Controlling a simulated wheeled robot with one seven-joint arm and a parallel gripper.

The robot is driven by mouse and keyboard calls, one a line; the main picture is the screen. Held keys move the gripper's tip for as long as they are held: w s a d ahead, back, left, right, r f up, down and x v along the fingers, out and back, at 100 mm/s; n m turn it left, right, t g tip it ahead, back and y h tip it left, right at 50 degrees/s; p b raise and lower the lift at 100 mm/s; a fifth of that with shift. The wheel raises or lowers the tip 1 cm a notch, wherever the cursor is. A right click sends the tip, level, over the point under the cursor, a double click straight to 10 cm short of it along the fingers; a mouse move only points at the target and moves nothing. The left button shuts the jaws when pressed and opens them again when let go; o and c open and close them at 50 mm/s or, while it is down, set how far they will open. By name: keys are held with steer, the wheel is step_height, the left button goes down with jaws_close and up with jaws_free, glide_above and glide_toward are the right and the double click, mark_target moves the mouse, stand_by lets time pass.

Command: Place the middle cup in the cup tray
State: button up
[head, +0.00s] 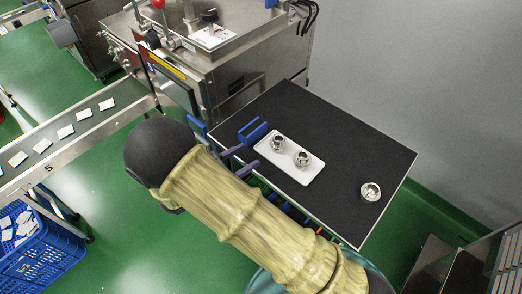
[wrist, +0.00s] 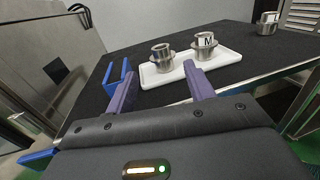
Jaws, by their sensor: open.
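The cup tray (head: 312,174) is a white, rounded rectangle on the black table; its front edge also shows in the wrist view (wrist: 230,61). Two metal cups stand upright on it: one at its left end (head: 277,143), and one nearer its middle (head: 302,158). In the wrist view, the nearer-left cup (wrist: 162,58) shows no clear letter, and the right one (wrist: 204,46) bears an "M". My gripper (head: 250,156) is open and empty at the tray's near left edge. Its purple fingers (wrist: 159,70) point towards the tray, apart from both cups.
A third metal cup (head: 370,192) stands alone on the black table (head: 345,140) at the right. A blue holder (head: 252,131) stands just left of the tray. A steel machine (head: 240,70) borders the table's upper left. The table between tray and third cup is clear.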

steer(key=shift+s+a, duration=0.45)
steer(key=shift+a, duration=0.1)
stand_by(0.5)
steer(key=shift+w, duration=0.1)
stand_by(0.4)
